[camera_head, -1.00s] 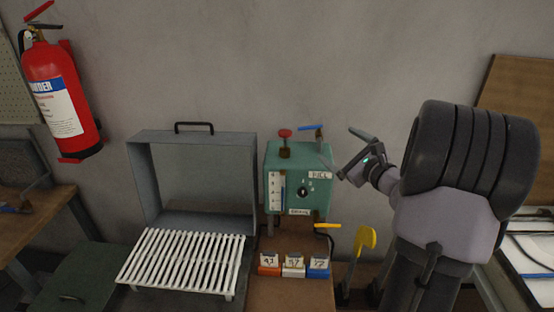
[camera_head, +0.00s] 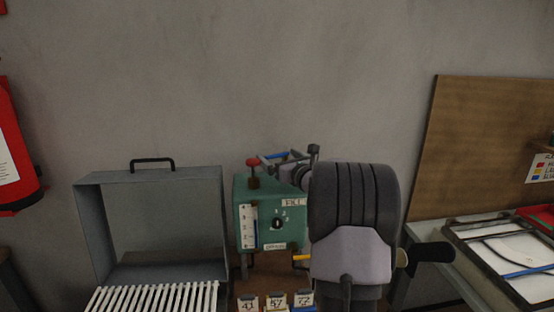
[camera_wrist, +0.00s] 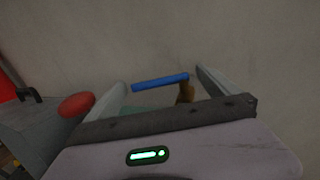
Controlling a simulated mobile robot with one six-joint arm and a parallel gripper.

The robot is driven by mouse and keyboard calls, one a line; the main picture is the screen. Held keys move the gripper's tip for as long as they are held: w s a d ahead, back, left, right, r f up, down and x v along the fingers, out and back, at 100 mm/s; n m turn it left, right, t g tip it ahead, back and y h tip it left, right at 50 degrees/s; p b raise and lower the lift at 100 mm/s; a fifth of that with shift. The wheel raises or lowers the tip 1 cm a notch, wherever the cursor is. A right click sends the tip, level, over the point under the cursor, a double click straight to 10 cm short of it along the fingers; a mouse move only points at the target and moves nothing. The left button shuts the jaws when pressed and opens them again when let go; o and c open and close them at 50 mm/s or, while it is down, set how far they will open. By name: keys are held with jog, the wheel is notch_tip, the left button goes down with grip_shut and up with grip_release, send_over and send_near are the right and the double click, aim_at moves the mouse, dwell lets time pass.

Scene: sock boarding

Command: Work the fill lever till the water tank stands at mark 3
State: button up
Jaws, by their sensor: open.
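The teal water tank (camera_head: 268,196) stands behind the label cards, with a white gauge (camera_head: 248,228) on its front left. A narrow blue column shows on the gauge, but its level against the marks is too small to read surely. A dial (camera_head: 277,224) sits beside the gauge, under the FILL label (camera_head: 293,202). The blue fill lever (camera_wrist: 160,82) lies across the gap between my fingers in the wrist view; contact cannot be told. My gripper (camera_wrist: 161,76) is open above the tank's top and partly hides the lever in the head view (camera_head: 285,158).
A red knob (camera_head: 252,162) stands on the tank's left top, close to my gripper; it also shows in the wrist view (camera_wrist: 76,105). A grey open box (camera_head: 90,230) and white rack (camera_head: 150,298) are at left. A yellow handle (camera_head: 301,257) is below the tank.

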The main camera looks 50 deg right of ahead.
jog(key=shift+w+d, duration=0.2)
jog(key=shift+w, duration=0.5)
